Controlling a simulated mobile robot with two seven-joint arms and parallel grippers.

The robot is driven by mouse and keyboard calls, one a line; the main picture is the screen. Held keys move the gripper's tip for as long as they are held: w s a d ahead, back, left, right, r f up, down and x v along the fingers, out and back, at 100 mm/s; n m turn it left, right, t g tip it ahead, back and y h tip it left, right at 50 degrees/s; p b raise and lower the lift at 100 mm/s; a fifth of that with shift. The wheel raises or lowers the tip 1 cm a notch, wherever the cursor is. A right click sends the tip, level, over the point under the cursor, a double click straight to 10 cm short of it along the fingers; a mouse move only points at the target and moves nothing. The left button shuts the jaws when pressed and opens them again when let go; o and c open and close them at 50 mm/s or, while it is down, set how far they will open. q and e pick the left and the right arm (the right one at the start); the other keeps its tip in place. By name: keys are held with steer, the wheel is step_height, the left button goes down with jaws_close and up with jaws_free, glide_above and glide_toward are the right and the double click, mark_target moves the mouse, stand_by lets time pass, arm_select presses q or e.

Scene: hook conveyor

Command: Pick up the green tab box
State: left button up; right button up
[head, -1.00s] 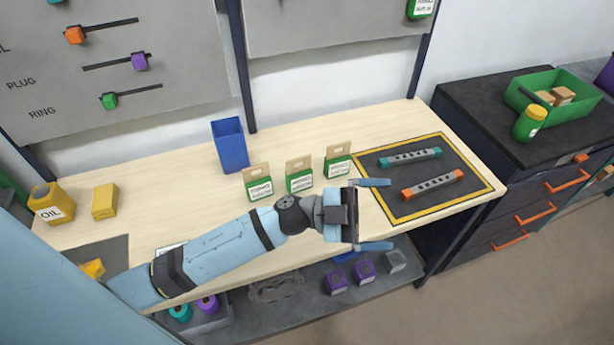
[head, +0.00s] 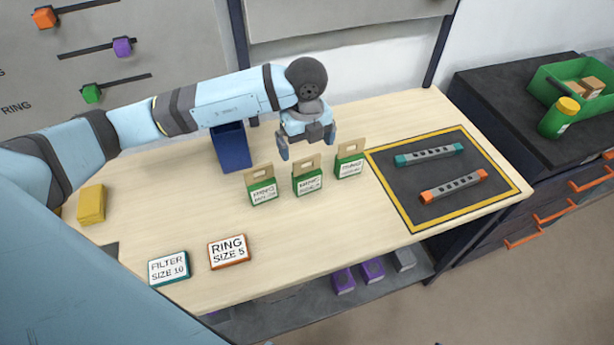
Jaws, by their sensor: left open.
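Three green tab boxes with brown hanging tabs and white labels stand upright in a row on the wooden table: the left box (head: 263,193), the middle box (head: 307,184) and the right box (head: 349,168). The label print is too small to read surely. My left gripper (head: 308,152) is open and points down just above and behind the middle box, its fingers near that box's tab. I cannot tell whether they touch the tab. My right gripper is not in view.
A blue bin (head: 232,150) stands behind the left box. A yellow-edged dark mat (head: 427,207) with two bars lies to the right. Label cards, Filter Size 10 (head: 168,268) and Ring Size 5 (head: 229,252), lie at the front. A yellow box (head: 91,204) is at left.

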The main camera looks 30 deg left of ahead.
mark_target(308, 159)
arm_select(q)
step_height(308, 159, down, 4)
steer(key=shift+r, duration=0.15)
steer(key=shift+w+f+p, duration=0.2)
steer(key=shift+f+p, duration=0.2)
steer(key=shift+f, duration=1)
steer(key=shift+w+f+p, duration=0.2)
steer(key=shift+f+p, duration=0.2)
steer(key=shift+f, duration=0.95)
steer(key=shift+c, duration=0.2)
steer(key=c, duration=1.1)
